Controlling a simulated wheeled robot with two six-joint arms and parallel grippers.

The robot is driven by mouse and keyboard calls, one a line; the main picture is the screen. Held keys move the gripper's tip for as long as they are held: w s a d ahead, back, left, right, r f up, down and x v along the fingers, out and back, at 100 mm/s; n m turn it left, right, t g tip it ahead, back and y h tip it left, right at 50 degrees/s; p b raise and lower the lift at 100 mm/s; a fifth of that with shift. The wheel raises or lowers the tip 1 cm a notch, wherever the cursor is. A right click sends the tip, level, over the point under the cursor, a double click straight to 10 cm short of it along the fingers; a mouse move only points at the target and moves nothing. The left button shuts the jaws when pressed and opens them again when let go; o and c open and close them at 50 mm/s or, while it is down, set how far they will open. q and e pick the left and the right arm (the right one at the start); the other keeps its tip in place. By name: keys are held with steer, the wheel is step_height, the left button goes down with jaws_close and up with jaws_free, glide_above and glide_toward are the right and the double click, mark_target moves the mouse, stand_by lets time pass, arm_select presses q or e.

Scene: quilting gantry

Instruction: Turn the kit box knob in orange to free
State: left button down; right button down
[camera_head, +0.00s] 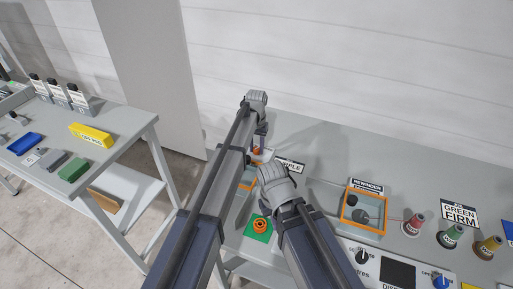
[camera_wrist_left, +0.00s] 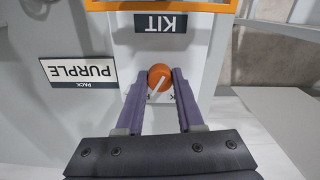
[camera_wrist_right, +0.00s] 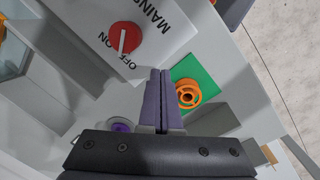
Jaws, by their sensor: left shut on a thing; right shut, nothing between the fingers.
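The orange knob (camera_wrist_left: 160,74) is on the white panel below an upside-down KIT label (camera_wrist_left: 160,22) in the left wrist view. Its white pointer slants between upper right and lower left. My left gripper (camera_wrist_left: 160,82) is shut on the knob, one finger on each side. Lettering below the knob is mostly hidden by the fingers. In the head view the knob (camera_head: 257,150) shows small beneath my left gripper (camera_head: 261,140). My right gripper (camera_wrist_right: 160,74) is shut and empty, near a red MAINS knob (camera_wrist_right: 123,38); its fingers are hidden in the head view.
A PACK PURPLE sign (camera_wrist_left: 84,70) stands beside the kit panel. An orange wheel-shaped part (camera_head: 261,227) sits on a green square. An orange-framed box (camera_head: 363,211) and several coloured spools (camera_head: 450,236) are at right. A side table (camera_head: 120,125) stands at left.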

mark_target(257, 148)
stand_by(0.4)
arm_select(q)
steer(key=c, duration=0.5)
jaws_free()
steer(key=shift+r, duration=0.1)
arm_select(e)
steer(key=shift+r, duration=0.15)
arm_select(q)
step_height(257, 148, up, 8)
steer(key=p, duration=0.8)
arm_select(e)
step_height(257, 148, up, 8)
steer(key=shift+f, duration=0.2)
arm_select(q)
steer(key=shift+f, duration=0.2)
